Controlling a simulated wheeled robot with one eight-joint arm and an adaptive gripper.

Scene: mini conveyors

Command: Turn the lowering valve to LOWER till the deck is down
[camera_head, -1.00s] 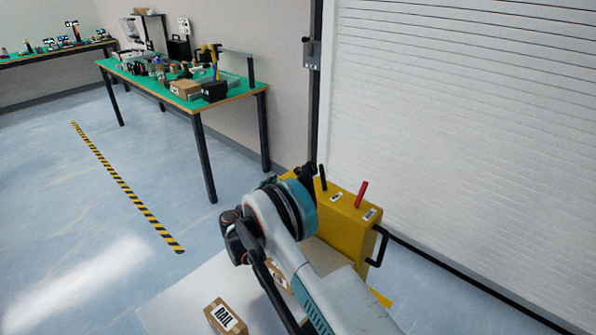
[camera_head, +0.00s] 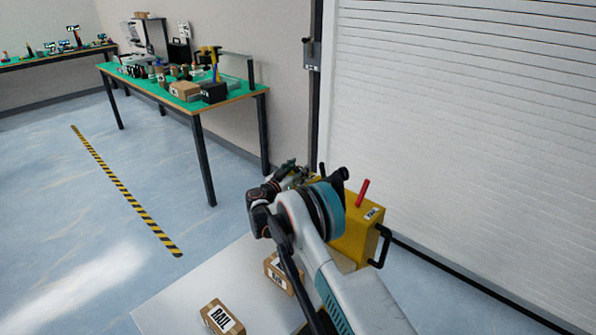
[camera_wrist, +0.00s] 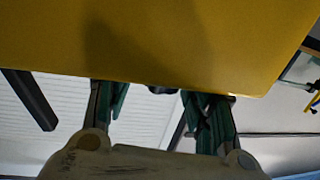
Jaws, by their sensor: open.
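A yellow box unit (camera_head: 352,240) stands at the far end of a pale deck (camera_head: 180,290). A red lever (camera_head: 362,192) and a black lever (camera_head: 322,169) rise from its top; which is the lowering valve cannot be told, as the labels are too small to read. My arm covers the box's left part. In the wrist view, my gripper (camera_wrist: 160,108) is open and empty, its two green-and-black fingers apart. A plain yellow face (camera_wrist: 170,40) of the unit fills the upper part of that view, close by the fingertips; contact cannot be told. Neither lever is clearly seen there.
Cardboard boxes marked RAIL (camera_head: 222,317) and another (camera_head: 279,272) lie on the deck. A black handle (camera_head: 381,245) juts from the unit's right side. A white shutter (camera_head: 460,130) is behind it. A green-topped workbench (camera_head: 238,95) stands back left; floor before it is clear.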

